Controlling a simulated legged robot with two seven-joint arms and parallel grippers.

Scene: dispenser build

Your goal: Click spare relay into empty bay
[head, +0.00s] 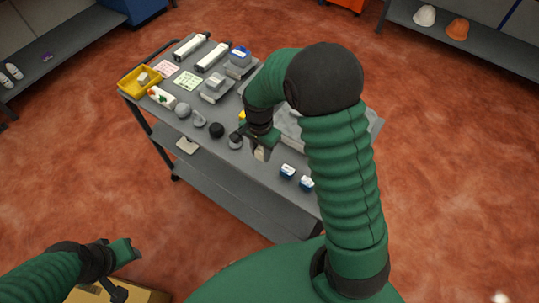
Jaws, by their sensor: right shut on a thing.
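My right gripper (261,145) is over the near side of the grey cart, shut on a small pale block (260,154) that fits the spare relay. Its details are too small to make out. A light grey panel or housing (288,124) lies on the cart behind my right arm, which hides much of it; I cannot make out the empty bay. Two small blue-and-white blocks (287,171) (307,183) sit on the cart to the right of the gripper.
A cardboard box (145,296) is below my left gripper.

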